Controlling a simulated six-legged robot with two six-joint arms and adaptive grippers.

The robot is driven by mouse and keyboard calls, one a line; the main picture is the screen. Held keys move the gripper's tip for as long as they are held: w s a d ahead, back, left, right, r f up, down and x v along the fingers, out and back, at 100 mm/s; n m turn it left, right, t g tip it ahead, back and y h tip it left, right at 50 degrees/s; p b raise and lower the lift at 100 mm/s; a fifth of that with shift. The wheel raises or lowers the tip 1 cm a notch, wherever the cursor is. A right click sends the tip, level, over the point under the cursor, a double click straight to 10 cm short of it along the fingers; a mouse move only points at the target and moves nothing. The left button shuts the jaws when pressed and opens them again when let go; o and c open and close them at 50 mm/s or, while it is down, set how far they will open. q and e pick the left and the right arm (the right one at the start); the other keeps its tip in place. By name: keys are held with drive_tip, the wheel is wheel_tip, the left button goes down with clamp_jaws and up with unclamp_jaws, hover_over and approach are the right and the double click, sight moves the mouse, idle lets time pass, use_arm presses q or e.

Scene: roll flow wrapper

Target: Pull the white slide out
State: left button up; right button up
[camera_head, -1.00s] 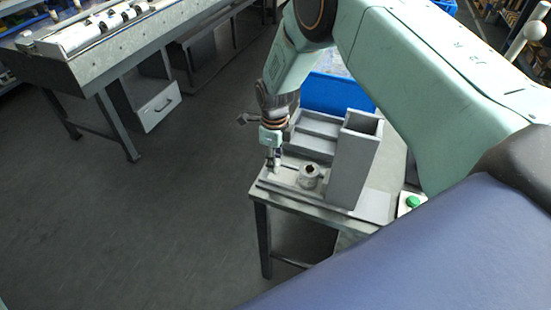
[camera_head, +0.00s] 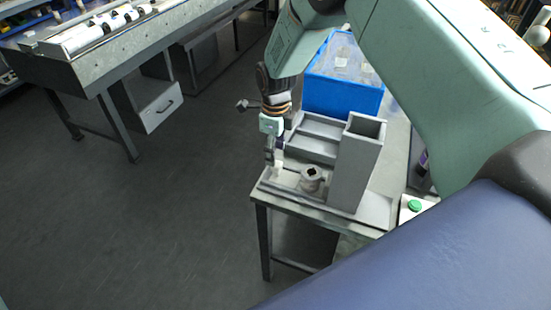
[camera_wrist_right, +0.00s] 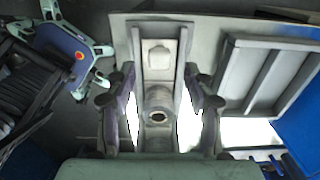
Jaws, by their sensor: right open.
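The white slide (camera_head: 279,171) shows as a small pale block in the grey fixture on the small table. In the right wrist view, a pale block (camera_wrist_right: 159,52) sits in the far part of the channel, between two rails. My right gripper (camera_head: 273,157) hangs at the slide's end of the fixture, close to the slide; I cannot tell whether it touches. In the wrist view my right gripper (camera_wrist_right: 158,100) is open, its fingers on either side of the channel, nothing between them but a round socket (camera_wrist_right: 158,114) below. My left gripper is out of view.
A tall grey hollow post (camera_head: 356,165) stands right of the socket. A grey divided tray (camera_head: 318,133) and a blue bin (camera_head: 342,95) lie behind. A green button (camera_head: 414,206) is at the right. Open floor lies left of the table.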

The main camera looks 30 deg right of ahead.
wheel_tip(320, 180, up, 8)
drive_tip(key=shift+f, duration=0.2)
drive_tip(key=shift+s, duration=0.1)
idle(0.4)
